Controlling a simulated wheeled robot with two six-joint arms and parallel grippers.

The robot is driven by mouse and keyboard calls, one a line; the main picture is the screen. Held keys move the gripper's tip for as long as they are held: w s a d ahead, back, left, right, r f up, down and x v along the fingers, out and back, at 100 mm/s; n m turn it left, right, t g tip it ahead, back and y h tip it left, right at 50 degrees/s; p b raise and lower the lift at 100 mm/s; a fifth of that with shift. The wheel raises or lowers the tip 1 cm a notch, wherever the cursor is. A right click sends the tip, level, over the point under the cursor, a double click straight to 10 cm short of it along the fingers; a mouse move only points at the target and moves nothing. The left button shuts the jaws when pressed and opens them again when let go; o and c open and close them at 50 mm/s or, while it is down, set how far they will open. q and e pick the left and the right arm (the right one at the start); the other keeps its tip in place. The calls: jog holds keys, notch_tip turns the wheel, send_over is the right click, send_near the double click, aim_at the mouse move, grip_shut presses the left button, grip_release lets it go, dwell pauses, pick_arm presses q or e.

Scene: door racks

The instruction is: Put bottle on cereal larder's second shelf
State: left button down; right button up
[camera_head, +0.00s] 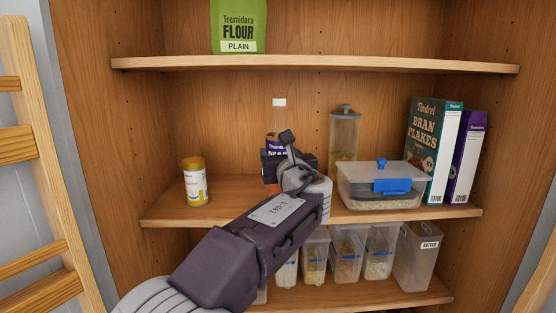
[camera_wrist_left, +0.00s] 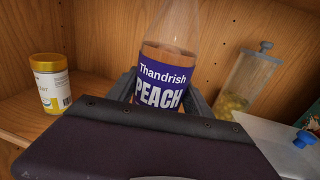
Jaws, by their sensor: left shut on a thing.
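The bottle (camera_head: 278,117) has a white cap, amber contents and a purple label. In the left wrist view the bottle (camera_wrist_left: 164,75) reads "Thandrish PEACH". My left gripper (camera_head: 279,162) is shut on the bottle from the front. The bottle stands upright over the cereal larder's middle shelf (camera_head: 163,212); its base is hidden behind my gripper and arm, so I cannot tell whether it touches the shelf. My right gripper is not in view.
A yellow jar (camera_head: 195,182) stands left of the bottle. To the right are a tall clear container (camera_head: 343,135), a lidded box (camera_head: 381,185) and cereal boxes (camera_head: 434,140). The upper shelf (camera_head: 310,65) holds flour (camera_head: 238,27). A wooden ladder (camera_head: 38,160) stands at left.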

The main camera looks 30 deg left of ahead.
pick_arm(q)
jog(key=shift+w+a+r+p, duration=0.35)
jog(key=shift+a+p, duration=0.1)
jog(key=shift+p, duration=0.1)
notch_tip(320, 180, down, 4)
jog(key=shift+r+b, duration=0.15)
jog(key=shift+b, duration=0.15)
jog(key=shift+w+f, duration=0.1)
jog(key=shift+f, duration=0.15)
jog(key=shift+d+f, duration=0.1)
jog(key=shift+f, duration=0.05)
jog(key=shift+c, duration=2.2)
grip_release()
jog(key=shift+s, duration=0.2)
